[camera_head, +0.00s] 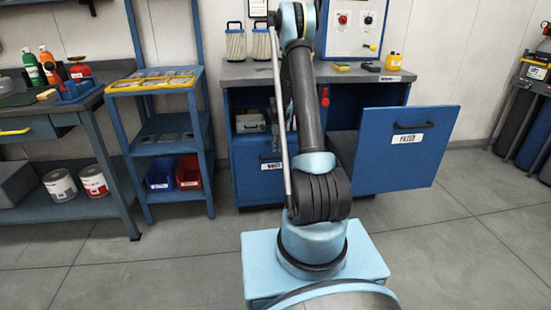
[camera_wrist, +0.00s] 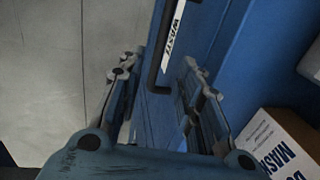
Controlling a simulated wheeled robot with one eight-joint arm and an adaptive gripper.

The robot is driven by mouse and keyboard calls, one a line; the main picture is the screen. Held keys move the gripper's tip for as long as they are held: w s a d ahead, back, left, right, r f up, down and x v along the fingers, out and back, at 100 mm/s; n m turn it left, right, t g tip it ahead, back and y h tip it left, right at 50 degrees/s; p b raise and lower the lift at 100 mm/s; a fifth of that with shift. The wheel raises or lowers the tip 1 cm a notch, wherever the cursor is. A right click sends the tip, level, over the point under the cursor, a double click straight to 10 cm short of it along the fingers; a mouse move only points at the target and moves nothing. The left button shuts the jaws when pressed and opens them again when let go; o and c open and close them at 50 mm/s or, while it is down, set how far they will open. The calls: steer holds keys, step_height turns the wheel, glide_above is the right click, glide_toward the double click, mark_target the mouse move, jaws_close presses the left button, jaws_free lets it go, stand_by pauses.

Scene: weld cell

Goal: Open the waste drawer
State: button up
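The waste drawer (camera_head: 242,170) is a blue front with a white label, low on the left of the blue cabinet. My arm partly covers it in the head view. In the wrist view its WASTE label (camera_wrist: 175,33) and dark bar handle (camera_wrist: 153,72) are close in front of me. My gripper (camera_wrist: 163,75) is open, with one finger on each side of the handle and a gap around it. I cannot tell whether a finger touches the drawer front. My gripper is hidden behind my arm in the head view.
The filter drawer (camera_head: 408,150) stands pulled out on the right. A white and brown mask box (camera_wrist: 272,145) is beside my right finger. A blue shelf rack (camera_head: 176,125) and workbench (camera_head: 62,120) stand left. Gas cylinders (camera_head: 510,115) stand far right. Floor in front is clear.

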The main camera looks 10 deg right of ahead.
mark_target(276, 158)
steer(key=shift+w+f, duration=0.25)
steer(key=shift+f, duration=1.05)
steer(key=shift+w+f, duration=0.2)
steer(key=shift+f, duration=1.05)
steer(key=shift+w+f, duration=0.25)
steer(key=shift+f, duration=1.05)
jaws_close()
steer(key=shift+a, duration=0.15)
